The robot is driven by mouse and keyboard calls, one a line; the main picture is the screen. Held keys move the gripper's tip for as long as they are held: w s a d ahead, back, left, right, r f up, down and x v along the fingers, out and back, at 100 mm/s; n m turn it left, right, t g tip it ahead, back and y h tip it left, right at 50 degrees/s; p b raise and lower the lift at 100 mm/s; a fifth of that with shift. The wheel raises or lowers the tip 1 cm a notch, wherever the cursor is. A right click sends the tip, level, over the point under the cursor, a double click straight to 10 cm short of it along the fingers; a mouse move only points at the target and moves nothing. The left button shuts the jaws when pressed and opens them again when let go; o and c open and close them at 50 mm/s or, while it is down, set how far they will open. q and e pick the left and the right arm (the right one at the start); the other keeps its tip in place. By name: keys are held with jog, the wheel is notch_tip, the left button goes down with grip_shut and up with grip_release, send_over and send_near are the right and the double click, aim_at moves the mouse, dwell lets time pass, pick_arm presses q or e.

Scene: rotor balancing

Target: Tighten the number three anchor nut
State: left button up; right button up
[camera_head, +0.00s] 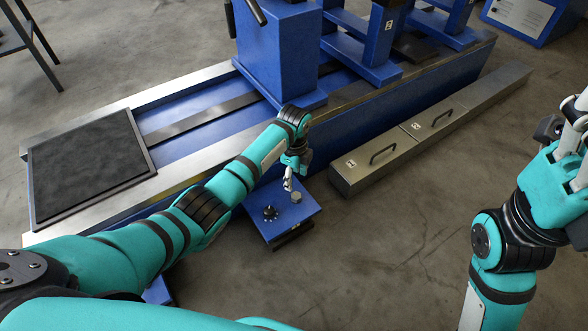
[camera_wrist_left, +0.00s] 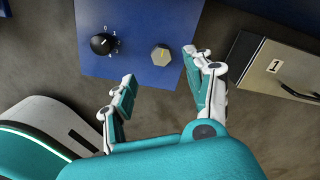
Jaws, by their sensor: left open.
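A blue box (camera_head: 290,221) with a sloped top stands on the floor beside the machine bed. It carries a grey hexagonal nut or knob (camera_head: 296,197) with a yellow mark, also seen in the left wrist view (camera_wrist_left: 161,54), and a black dial (camera_wrist_left: 101,44) with small markings. My left gripper (camera_wrist_left: 159,75) is open and empty, its fingers spread on either side of the hexagonal piece in the wrist view; whether they touch it I cannot tell. No nut marked three can be made out. My right gripper (camera_head: 572,140) is raised at the right edge, partly cut off.
A long blue machine bed (camera_head: 180,135) with blue pedestals (camera_head: 278,55) runs behind. A dark pad (camera_head: 85,165) lies on its left end. Long metal boxes with handles (camera_head: 375,160) lie to the right; one is labelled 1 (camera_wrist_left: 274,66). The floor at front right is clear.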

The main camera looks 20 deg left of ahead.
pick_arm(q)
jog(key=shift+r, duration=1.5)
